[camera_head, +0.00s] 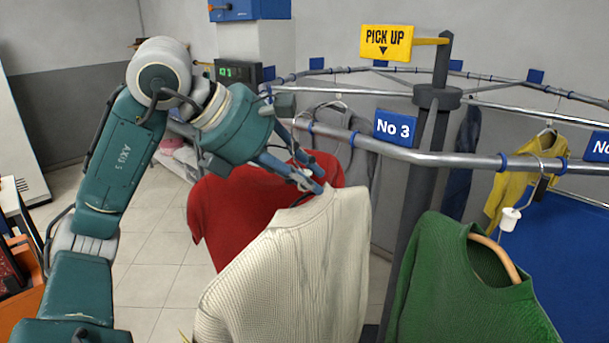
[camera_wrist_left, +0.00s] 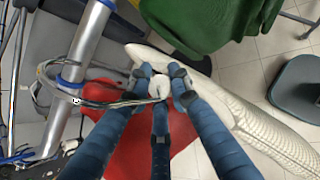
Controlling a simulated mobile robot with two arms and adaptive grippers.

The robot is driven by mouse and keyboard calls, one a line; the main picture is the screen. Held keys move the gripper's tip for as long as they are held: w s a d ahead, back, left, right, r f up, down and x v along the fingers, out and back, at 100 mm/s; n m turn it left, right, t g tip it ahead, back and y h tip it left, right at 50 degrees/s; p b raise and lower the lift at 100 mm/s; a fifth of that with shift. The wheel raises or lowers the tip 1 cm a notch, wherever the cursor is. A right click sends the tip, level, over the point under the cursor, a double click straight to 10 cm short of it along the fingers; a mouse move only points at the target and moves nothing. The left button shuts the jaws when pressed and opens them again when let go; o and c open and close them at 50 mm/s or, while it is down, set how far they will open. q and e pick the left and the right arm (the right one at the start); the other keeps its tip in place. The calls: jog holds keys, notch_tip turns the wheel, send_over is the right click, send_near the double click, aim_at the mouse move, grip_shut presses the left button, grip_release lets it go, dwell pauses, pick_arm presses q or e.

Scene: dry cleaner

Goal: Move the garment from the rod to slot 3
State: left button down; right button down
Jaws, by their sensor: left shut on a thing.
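The cream knitted garment (camera_head: 300,255) hangs in the middle of the head view, below the rail (camera_head: 450,159). My left gripper (camera_head: 308,183) is at its collar. In the left wrist view, my left gripper's blue fingers (camera_wrist_left: 160,82) are shut around the white neck (camera_wrist_left: 163,92) of its hanger. The hanger's metal hook (camera_wrist_left: 110,104) reaches to the rail (camera_wrist_left: 75,70) and appears to loop around it; I cannot tell whether it bears on it. The blue No 3 sign (camera_head: 394,128) is on the rail, right of the gripper. My right gripper is out of view.
A green sweater (camera_head: 455,295) hangs close on the right, with a red garment (camera_head: 235,205) behind the cream one. A dark post (camera_head: 415,200) carries the yellow pick up sign (camera_head: 386,42). A yellow garment (camera_head: 515,185) hangs farther right. Blue rings mark the rail.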

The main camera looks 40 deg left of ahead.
pick_arm(q)
jog(key=shift+w, duration=0.1)
jog(key=shift+s+r, duration=0.15)
jog(key=shift+s, duration=0.3)
jog(key=shift+w+d+r+p, duration=0.1)
jog(key=shift+w+p, duration=0.55)
jog(key=shift+w, duration=0.4)
jog(key=shift+w, duration=0.1)
jog(key=shift+d, duration=0.1)
